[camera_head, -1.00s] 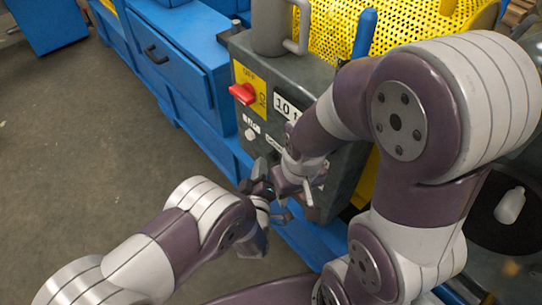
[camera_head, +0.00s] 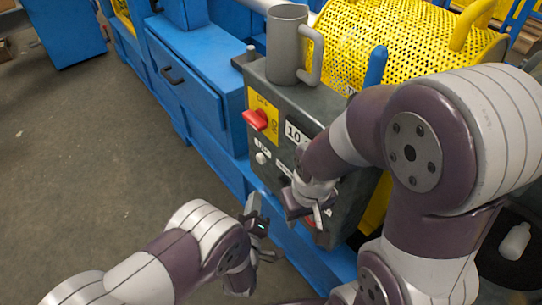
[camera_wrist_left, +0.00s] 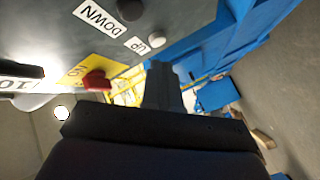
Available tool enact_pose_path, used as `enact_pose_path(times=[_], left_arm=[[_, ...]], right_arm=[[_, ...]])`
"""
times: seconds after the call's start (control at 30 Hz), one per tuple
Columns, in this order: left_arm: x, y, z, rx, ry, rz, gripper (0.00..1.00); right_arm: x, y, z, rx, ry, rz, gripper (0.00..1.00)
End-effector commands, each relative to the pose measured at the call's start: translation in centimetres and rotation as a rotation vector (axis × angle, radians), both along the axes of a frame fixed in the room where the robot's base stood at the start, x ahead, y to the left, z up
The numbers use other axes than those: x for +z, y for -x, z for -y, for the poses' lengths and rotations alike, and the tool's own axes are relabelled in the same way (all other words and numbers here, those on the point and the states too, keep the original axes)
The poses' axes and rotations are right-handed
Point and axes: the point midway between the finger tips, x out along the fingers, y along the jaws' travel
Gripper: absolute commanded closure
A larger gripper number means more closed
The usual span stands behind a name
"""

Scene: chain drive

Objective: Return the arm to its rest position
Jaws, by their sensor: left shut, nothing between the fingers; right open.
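My left gripper (camera_head: 258,215) is at the lower middle of the head view, to the left of the grey control box and apart from it. Its fingers are shut with nothing between them; they also show in the left wrist view (camera_wrist_left: 163,88). My right gripper (camera_head: 308,208) is in front of the lower part of the control box (camera_head: 277,115). It is open, though its fingers are small and partly hidden by its own wrist. Whether it touches the box cannot be told.
The box carries a red switch (camera_head: 256,119) and several labelled buttons; a grey mug (camera_head: 287,45) stands on top. A yellow perforated guard (camera_head: 385,40) is behind it. Blue drawers (camera_head: 190,80) stand at left. The floor (camera_head: 90,150) at left is clear.

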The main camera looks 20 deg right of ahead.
Motion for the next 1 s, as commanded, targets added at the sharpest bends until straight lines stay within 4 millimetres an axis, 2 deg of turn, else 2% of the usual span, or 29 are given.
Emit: enact_pose_path(times=[0.2, 0.27, 0.33, 0.4, 0.47, 0.53, 0.6, 0.7, 0.83, 0.9, 1.0], left_arm=[[-0.3, 0.0, 0.0, -0.002, -0.033, -0.003, 1.0], [-2.2, 0.4, 0.0, -0.021, -0.124, -0.061, 1.0], [-6.2, 2.2, -0.7, -0.084, -0.312, -0.201, 1.0], [-9.2, 5.0, -1.6, -0.211, -0.565, -0.395, 1.0], [-9.1, 6.6, -4.0, -0.318, -0.755, -0.563, 1.0], [-7.1, 8.4, -8.0, -0.432, -0.918, -0.741, 1.0], [-3.9, 10.1, -12.4, -0.523, -1.015, -0.884, 1.0], [0.2, 12.2, -17.5, -0.593, -1.071, -1.014, 1.0], [5.0, 14.2, -23.0, -0.579, -1.06, -1.117, 1.0], [7.5, 14.2, -25.8, -0.488, -1.011, -1.123, 1.0], [10.3, 12.2, -29.2, -0.303, -0.923, -1.081, 1.0]], right_arm=[[0.0, 0.0, 0.0, 0.0, 0.0, 0.0, 0.57], [0.0, 0.0, 0.0, 0.0, 0.0, 0.0, 0.57], [0.0, 0.0, 0.0, 0.0, 0.0, 0.0, 0.57], [0.0, 0.0, 0.0, 0.0, 0.0, 0.0, 0.57], [0.0, 0.0, 0.0, 0.0, 0.0, 0.0, 0.57], [0.0, 0.0, 0.0, 0.0, 0.0, 0.0, 0.57], [0.0, 0.0, 0.0, 0.0, 0.0, 0.0, 0.57], [0.0, 0.0, 0.0, 0.0, 0.0, 0.0, 0.57], [0.0, 0.0, 0.0, 0.0, 0.0, 0.0, 0.57], [0.0, 0.0, 0.0, 0.0, 0.0, 0.0, 0.57], [0.0, 0.0, 0.0, 0.0, 0.0, 0.0, 0.57]])
